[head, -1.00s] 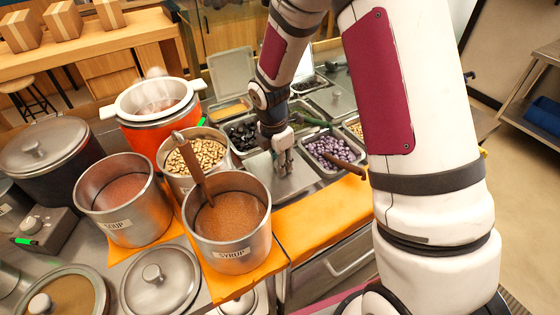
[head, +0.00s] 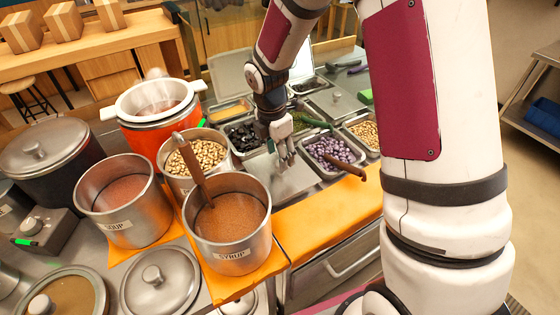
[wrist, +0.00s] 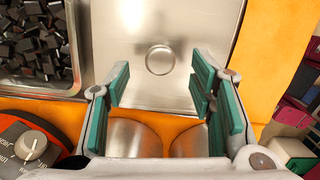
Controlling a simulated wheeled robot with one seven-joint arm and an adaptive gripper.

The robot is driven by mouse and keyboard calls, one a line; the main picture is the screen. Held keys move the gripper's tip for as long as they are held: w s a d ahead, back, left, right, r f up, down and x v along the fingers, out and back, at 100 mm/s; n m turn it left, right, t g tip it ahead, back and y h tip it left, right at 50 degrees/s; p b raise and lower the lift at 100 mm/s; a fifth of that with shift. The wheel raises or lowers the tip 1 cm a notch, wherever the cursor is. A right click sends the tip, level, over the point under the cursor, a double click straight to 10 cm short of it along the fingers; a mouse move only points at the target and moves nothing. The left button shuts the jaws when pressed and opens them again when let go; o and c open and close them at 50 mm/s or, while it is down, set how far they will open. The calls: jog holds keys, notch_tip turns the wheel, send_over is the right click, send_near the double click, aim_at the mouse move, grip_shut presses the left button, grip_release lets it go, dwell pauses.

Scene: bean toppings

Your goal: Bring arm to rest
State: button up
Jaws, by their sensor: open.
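My gripper (head: 286,158) points down over a closed metal lid (head: 288,182) on the counter, between the dark-cube tray and the purple-bean tray. In the wrist view my gripper (wrist: 160,105) has its two green-padded fingers spread wide with nothing between them. The lid (wrist: 195,45), with its round knob (wrist: 160,60), lies beyond the fingertips. My gripper appears apart from the lid.
A syrup pot (head: 225,240) with a wooden-handled ladle (head: 190,165), a soup pot (head: 118,205) and a bean pot (head: 190,170) stand to the left. A purple-bean tray (head: 330,148) with a dark handle is on the right. An orange strip (head: 320,220) edges the counter.

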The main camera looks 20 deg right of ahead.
notch_tip(320, 180, up, 8)
jog(key=shift+s+a+f, duration=0.15)
jog(key=shift+a+f, duration=0.05)
jog(key=shift+a, duration=0.25)
